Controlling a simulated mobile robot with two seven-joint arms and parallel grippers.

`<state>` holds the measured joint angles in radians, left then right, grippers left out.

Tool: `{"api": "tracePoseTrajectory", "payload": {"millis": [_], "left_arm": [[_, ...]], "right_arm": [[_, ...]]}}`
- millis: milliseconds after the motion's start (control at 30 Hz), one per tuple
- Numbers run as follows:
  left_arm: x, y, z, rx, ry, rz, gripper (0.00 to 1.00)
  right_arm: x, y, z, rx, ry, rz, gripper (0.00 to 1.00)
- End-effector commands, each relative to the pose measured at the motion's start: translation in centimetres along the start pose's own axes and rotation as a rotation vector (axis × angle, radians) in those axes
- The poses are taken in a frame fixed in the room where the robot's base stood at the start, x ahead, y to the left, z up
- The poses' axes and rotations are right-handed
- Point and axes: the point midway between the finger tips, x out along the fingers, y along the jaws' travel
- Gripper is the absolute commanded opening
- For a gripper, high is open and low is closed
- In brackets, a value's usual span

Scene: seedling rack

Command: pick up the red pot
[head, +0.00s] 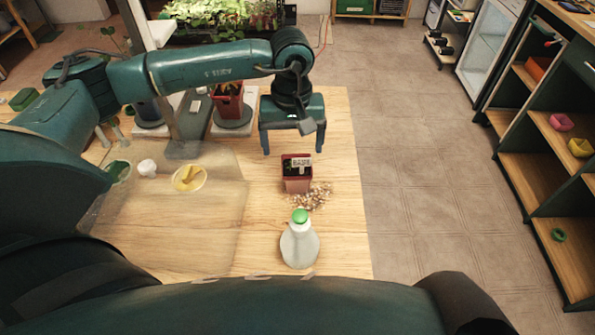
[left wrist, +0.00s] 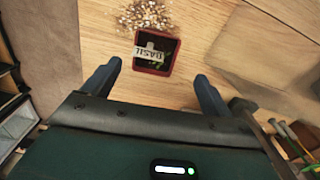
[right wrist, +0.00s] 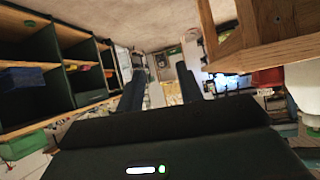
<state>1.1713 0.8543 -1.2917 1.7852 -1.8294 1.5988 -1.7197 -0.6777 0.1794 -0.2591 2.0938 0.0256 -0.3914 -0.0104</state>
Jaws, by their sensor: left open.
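A small square red pot (head: 297,183) with dark soil and a white "BASIL" label stands upright on the wooden table. In the left wrist view the red pot (left wrist: 168,66) shows from above, just beyond the fingertips. My left gripper (head: 292,148) is open and empty, pointing down just behind the pot in the head view, not visibly touching it. Its two fingers (left wrist: 158,76) also show apart in the left wrist view. My right gripper (right wrist: 162,78) shows only in its wrist view, with fingers apart and nothing between them, away from the pot.
Pale gravel (head: 312,196) lies beside the pot. A white bottle with a green cap (head: 300,246) stands nearer. Another red pot (head: 228,103) stands on a saucer behind. A yellow dish (head: 189,178) is at left. Shelves (head: 530,175) stand right, across clear floor.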

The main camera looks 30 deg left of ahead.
Motion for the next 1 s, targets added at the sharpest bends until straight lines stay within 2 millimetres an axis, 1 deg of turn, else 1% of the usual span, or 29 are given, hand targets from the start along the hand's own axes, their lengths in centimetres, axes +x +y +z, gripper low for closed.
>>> {"api": "tracePoseTrajectory", "payload": {"millis": [100,267,500,600,867,1000], "left_arm": [[1.4,0.0,0.0,0.0,-0.001,-0.001,0.85],[2.3,0.2,0.1,0.002,-0.002,0.0,0.85],[5.8,0.7,0.2,0.001,-0.003,-0.001,0.85],[6.7,0.7,0.2,0.0,-0.001,-0.001,0.85],[7.0,0.7,0.2,0.001,0.0,0.001,0.85],[7.0,0.7,0.2,0.001,0.0,0.001,0.75]], "right_arm": [[0.0,0.1,-0.1,0.007,-0.003,0.006,0.36],[0.1,0.2,-0.1,0.011,-0.006,0.01,0.36],[-0.2,0.6,-0.6,0.009,-0.016,0.02,0.36],[-0.2,0.7,-0.6,0.009,-0.018,0.022,0.36],[-0.1,0.8,-0.3,0.009,-0.022,0.024,0.36],[-0.1,0.8,-0.3,0.009,-0.022,0.024,0.36]]}}
